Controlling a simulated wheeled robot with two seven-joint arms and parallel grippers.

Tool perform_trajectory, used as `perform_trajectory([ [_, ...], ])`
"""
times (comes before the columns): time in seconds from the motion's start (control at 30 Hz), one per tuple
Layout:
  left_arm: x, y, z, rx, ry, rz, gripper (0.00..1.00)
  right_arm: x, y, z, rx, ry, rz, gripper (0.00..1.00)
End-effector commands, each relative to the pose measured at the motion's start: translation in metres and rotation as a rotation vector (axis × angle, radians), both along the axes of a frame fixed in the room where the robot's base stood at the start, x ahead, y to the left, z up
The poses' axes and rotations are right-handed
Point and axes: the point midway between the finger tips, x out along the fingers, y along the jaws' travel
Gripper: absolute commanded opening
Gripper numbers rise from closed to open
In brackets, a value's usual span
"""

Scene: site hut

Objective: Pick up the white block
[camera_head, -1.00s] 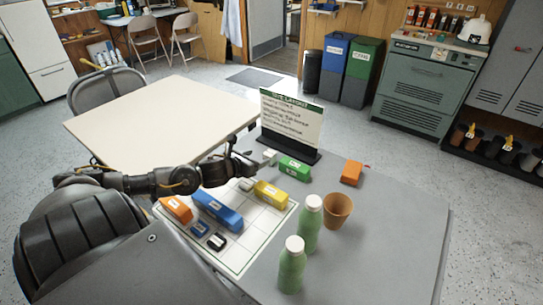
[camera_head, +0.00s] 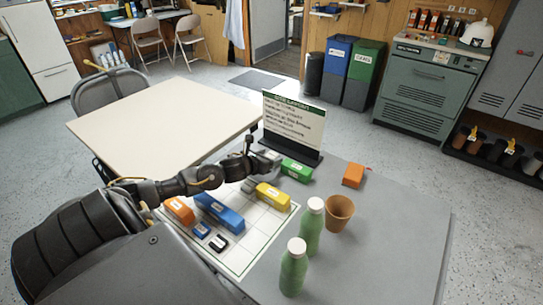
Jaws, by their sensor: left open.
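A small white block (camera_head: 272,155) lies on the grey table near the foot of the sign, left of the green block (camera_head: 296,170). My left gripper (camera_head: 262,163) is open, low over the table right at the white block, and partly hides it. I cannot tell whether the fingers touch it. A second small pale block (camera_head: 248,186) lies on the white gridded mat (camera_head: 262,232), just left of the yellow block (camera_head: 272,196). My right gripper is out of view.
Orange (camera_head: 180,210), blue (camera_head: 220,212), small blue and black-and-white blocks lie on the mat. A sign (camera_head: 293,122) stands behind. Two green bottles (camera_head: 292,268), a brown cup (camera_head: 339,213) and an orange block (camera_head: 353,174) stand to the right. The table's right side is clear.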

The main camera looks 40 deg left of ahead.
Motion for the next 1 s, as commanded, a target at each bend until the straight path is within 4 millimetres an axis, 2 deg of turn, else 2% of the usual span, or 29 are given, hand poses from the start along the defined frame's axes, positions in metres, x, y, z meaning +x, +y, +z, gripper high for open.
perform_trajectory([
  [0.1,0.019,0.001,-0.005,-0.004,-0.001,0.003,0.62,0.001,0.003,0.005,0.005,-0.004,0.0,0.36],
  [0.2,0.029,0.002,-0.01,-0.003,-0.002,0.001,0.62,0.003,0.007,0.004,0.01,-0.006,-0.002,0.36],
  [0.53,0.034,0.003,-0.013,0.0,0.0,-0.001,0.6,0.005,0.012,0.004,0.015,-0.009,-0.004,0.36],
  [0.9,0.034,0.003,-0.013,0.0,-0.001,0.0,0.12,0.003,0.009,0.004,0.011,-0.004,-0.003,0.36],
  [1.0,0.034,0.003,-0.013,0.0,-0.001,0.0,0.12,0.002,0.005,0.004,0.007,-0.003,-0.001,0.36],
])
